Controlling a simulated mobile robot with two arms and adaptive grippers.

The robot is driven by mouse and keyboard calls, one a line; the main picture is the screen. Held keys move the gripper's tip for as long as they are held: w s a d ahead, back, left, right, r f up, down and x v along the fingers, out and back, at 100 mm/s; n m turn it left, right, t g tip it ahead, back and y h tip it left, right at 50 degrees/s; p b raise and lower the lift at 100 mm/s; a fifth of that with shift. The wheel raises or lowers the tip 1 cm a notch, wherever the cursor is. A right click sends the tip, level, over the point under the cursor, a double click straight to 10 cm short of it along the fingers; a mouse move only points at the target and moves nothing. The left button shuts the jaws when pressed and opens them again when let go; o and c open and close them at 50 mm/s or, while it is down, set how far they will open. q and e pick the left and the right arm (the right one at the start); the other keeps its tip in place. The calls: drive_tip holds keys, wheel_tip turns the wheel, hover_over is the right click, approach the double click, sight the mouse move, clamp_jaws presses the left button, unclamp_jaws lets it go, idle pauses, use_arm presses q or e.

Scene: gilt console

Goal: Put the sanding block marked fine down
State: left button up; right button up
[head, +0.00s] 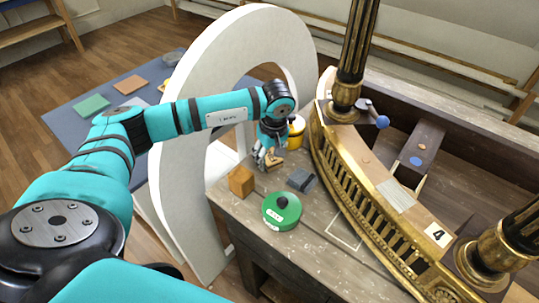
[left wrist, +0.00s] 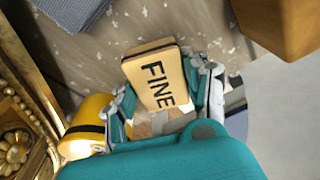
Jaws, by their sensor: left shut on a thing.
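The tan sanding block marked FINE (left wrist: 155,78) is gripped between the fingers of my left gripper (left wrist: 166,92), its lettered face toward the wrist camera. In the head view my left gripper (head: 268,156) is over the far end of the worn wooden bench top (head: 318,218). The block (head: 274,162) shows there as a small tan piece at the fingertips. I cannot tell whether its underside touches the bench. My right gripper is not in view.
Around the gripper stand an orange-brown wooden block (head: 241,181), a grey block (head: 301,180), a green round tin (head: 281,211) and a yellow container (head: 297,130). The gilt console (head: 350,190) borders the right, a white arch (head: 190,90) the left. A marked rectangle (head: 344,232) on the bench is bare.

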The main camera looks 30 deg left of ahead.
sight(273, 159)
use_arm(q)
drive_tip(key=shift+f, duration=0.35)
drive_tip(key=shift+s+f+b, duration=0.2)
drive_tip(key=shift+f+b, duration=0.35)
drive_tip(key=shift+b, duration=0.15)
drive_tip(key=o, duration=1.1)
drive_tip(key=shift+f, duration=0.15)
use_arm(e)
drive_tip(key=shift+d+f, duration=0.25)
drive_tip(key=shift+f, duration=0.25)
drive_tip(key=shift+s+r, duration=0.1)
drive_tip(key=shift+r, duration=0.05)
use_arm(q)
drive_tip(key=shift+w+r+p, duration=0.1)
drive_tip(key=shift+r+p, duration=0.3)
drive_tip(key=shift+p, duration=0.1)
drive_tip(key=shift+r+p, duration=0.4)
drive_tip(key=shift+r, duration=0.1)
drive_tip(key=r+b, duration=0.1)
drive_tip(key=r, duration=0.2)
drive_tip(key=d+r+b, duration=0.1)
drive_tip(key=r, duration=0.3)
drive_tip(key=r+b, duration=0.1)
drive_tip(key=r, duration=0.2)
drive_tip(key=shift+s+d+r, duration=0.25)
drive_tip(key=shift+r, duration=0.55)
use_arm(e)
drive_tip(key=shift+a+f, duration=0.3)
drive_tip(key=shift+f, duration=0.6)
